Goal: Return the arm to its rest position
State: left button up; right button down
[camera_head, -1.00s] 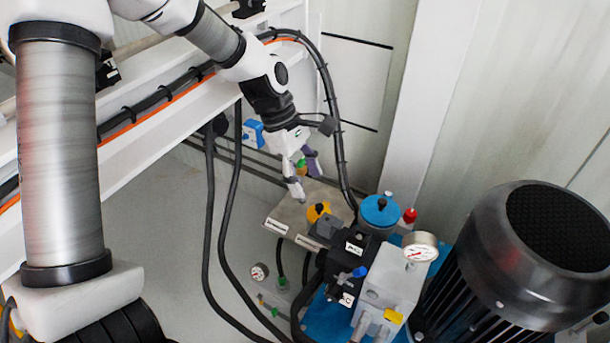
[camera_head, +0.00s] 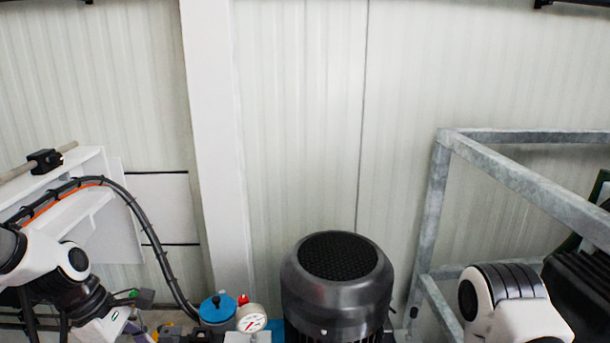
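My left arm (camera_head: 50,270) comes in from the left edge, white with black joints. Its wrist points down at the lower left, beside the pump's fittings. The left gripper's fingers are at or below the bottom edge, and I cannot make out their opening. A white and black link of my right arm (camera_head: 508,305) shows at the lower right. The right gripper is outside the view.
A dark motor (camera_head: 337,290) stands at the bottom centre. Beside it are a blue cap (camera_head: 218,309) and a pressure gauge (camera_head: 251,318). A galvanized frame (camera_head: 520,177) stands at the right. A black cable (camera_head: 150,235) arcs at the left. The pale wall (camera_head: 300,120) is bare.

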pick_arm(q)
jog(key=s+d+f+m+g+y, duration=0.2)
jog(key=s+f+m, duration=0.4)
jog(key=s+f, duration=0.8)
jog(key=s+d+f+m+g+y, duration=0.15)
jog(key=s+f+m, duration=0.45)
jog(key=s+f, duration=0.75)
jog(key=w+f+m+t, duration=0.2)
jog(key=w+m+t, duration=0.2)
jog(key=w+m, duration=0.25)
notch_tip(320, 180, up, 17)
jog(key=p, duration=1.7)
jog(key=shift+w+a+r+y, duration=0.15)
jog(key=shift+w+a+y, duration=0.15)
jog(key=shift+y, duration=0.15)
pick_arm(e)
notch_tip(320, 180, up, 17)
jog(key=shift+w+a, duration=0.15)
jog(key=shift+w, duration=0.2)
